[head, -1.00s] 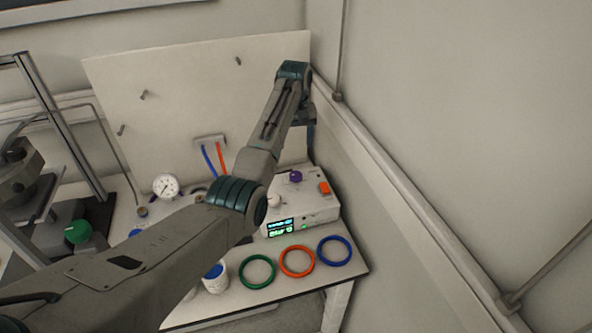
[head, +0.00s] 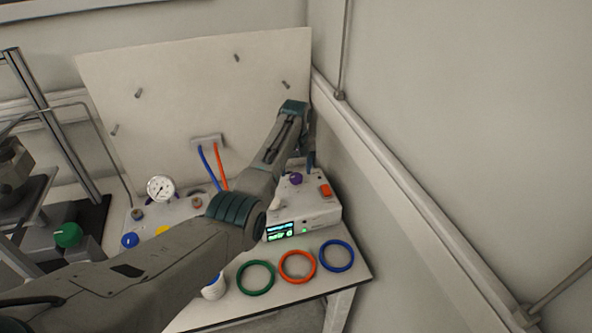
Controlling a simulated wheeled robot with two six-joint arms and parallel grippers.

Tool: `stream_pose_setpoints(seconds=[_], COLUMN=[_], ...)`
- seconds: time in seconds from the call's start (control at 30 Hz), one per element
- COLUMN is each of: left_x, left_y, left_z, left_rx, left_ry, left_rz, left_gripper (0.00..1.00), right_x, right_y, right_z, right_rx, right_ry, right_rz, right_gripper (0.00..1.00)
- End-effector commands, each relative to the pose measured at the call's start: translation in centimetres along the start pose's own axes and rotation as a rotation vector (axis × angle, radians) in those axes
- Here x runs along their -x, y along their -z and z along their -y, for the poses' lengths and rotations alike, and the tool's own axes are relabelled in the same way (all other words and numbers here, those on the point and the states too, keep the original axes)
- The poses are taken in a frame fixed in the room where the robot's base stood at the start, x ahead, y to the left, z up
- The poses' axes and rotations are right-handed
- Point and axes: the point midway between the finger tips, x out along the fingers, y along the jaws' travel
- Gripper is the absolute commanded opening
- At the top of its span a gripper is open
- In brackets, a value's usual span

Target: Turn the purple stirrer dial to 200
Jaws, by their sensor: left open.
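The purple stirrer dial (head: 295,179) sits on top of a white control box (head: 318,213) with a small lit screen (head: 280,231), whose digits are too small to read. My left arm reaches across the table from the left and bends down at its far end. My left gripper (head: 310,163) points down just behind and right of the dial, apart from it as far as I can see. It is open and empty; its jaws are partly hidden by the arm. My right gripper is not in view.
Green (head: 256,278), orange (head: 297,266) and blue (head: 337,256) rings lie in front. A pressure gauge (head: 160,188) and a green knob (head: 67,234) stand left. The wall is close on the right.

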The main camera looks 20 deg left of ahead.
Motion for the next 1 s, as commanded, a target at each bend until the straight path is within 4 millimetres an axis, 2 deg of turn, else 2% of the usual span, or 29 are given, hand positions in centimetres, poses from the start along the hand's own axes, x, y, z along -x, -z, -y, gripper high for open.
stream_pose_setpoints(seconds=[0.2,0.5,0.57,0.73,1.0], left_x=[-2.0,-2.3,-2.3,-2.2,-2.2], left_y=[0.0,0.0,0.0,0.0,0.1], left_z=[0.0,0.0,0.0,0.0,0.0], left_rx=[0.0,0.0,0.0,0.0,-0.019], left_ry=[0.0,-0.001,-0.001,-0.001,0.0], left_rz=[0.001,-0.001,-0.001,-0.001,-0.001], left_gripper=[0.61,0.61,0.51,0.18,0.17], right_x=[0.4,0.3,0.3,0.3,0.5], right_y=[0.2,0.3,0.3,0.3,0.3], right_z=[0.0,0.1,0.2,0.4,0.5], right_rx=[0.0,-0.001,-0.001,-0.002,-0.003], right_ry=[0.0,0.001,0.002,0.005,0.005], right_rz=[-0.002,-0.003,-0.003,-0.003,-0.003], right_gripper=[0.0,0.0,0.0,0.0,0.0])
